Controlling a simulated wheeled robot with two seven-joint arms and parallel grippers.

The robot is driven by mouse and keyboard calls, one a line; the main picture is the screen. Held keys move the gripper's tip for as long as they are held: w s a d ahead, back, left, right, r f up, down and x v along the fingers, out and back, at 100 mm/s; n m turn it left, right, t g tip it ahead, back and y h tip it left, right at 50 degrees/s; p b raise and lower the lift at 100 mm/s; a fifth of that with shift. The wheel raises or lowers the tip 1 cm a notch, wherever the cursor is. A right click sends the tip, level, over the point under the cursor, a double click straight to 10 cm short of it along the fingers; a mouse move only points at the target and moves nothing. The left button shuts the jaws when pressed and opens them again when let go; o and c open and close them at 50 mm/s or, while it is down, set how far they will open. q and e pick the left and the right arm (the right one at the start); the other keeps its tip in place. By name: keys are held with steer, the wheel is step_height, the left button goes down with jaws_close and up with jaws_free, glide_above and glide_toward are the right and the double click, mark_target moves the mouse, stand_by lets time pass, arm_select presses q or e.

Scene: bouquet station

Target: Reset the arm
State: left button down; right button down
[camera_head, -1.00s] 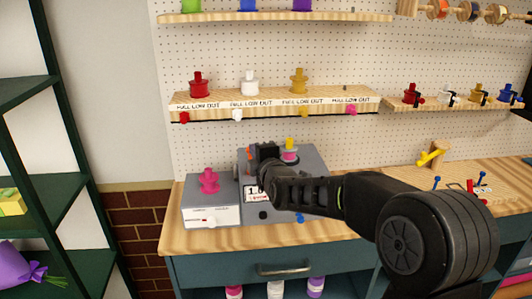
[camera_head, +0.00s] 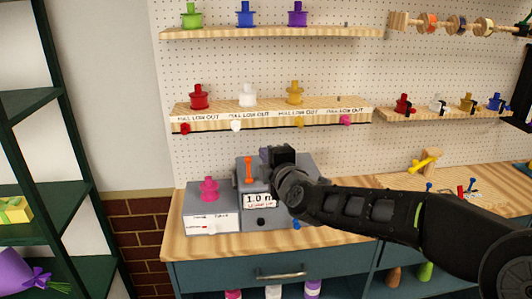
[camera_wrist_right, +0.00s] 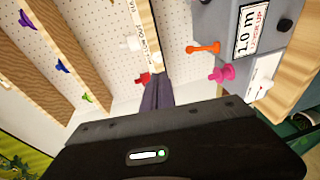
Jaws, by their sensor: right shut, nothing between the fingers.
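My right arm comes in from the lower right in the head view. Its gripper (camera_head: 267,155) is above the grey machine (camera_head: 225,196) on the workbench, near the orange lever (camera_head: 249,171). In the right wrist view the fingers (camera_wrist_right: 157,92) are together with nothing between them, and the machine stands apart on the right. A pink spool-shaped piece (camera_head: 208,189) stands on the machine's left part. My left gripper is not in view.
The middle shelf (camera_head: 270,116) holds red, white and gold pieces; the upper shelf (camera_head: 270,33) holds green, blue and purple ones. A smaller shelf (camera_head: 440,113) is at the right. A dark green rack (camera_head: 45,165) stands at the left. Small tools lie on the bench (camera_head: 400,181).

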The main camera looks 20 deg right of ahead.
stand_by(0.4)
steer(key=s+a+f+m+g+y, duration=0.15)
steer(key=a+f+m, duration=0.35)
steer(key=f, duration=0.5)
steer(key=s+a+f+m+g+y, duration=0.1)
steer(key=s+a+f+m+g, duration=0.3)
steer(key=f, duration=0.5)
steer(key=s+a+f+m+g+y, duration=0.15)
steer(key=a+f+m, duration=0.35)
steer(key=f, duration=0.5)
steer(key=s+a+f+m+g, duration=0.1)
steer(key=s+f+g, duration=0.2)
steer(key=s+f, duration=0.6)
steer(key=s+a+f+m+g+b, duration=0.1)
steer(key=s+a+f+m+g, duration=0.1)
steer(key=s+f, duration=0.7)
steer(key=s+a+f+m+g, duration=0.2)
steer(key=s+f+g, duration=0.2)
steer(key=s+f, duration=0.5)
steer(key=s, duration=0.3)
steer(key=shift+f+y+b, duration=0.15)
steer(key=shift+y+b, duration=0.2)
steer(key=shift+y, duration=0.05)
